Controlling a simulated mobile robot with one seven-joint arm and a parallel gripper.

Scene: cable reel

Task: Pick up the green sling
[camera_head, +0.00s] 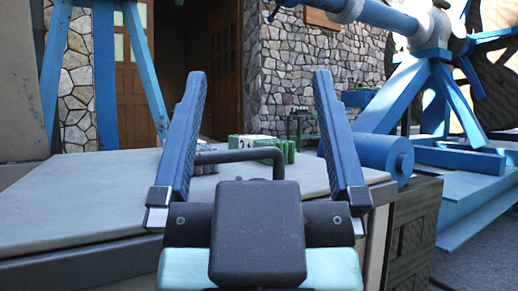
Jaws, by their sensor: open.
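My gripper (260,76) is open, its two blue fingers wide apart and nothing visible between their tips. Beyond it, on the grey tabletop (80,200), a green item (288,151) with a white patch bearing a dark mark shows between the fingers. It may be the green sling, but it is small and partly hidden behind a dark bent bar, so I cannot tell its full shape. The gripper is on the near side of it, apart from it.
A grey item (207,168) lies left of the green one, partly hidden by the left finger. Blue steel frames (433,75) and a blue roller (375,158) stand at the right. A small green stand (302,124) is farther back by the stone wall (290,75). The tabletop's left part is clear.

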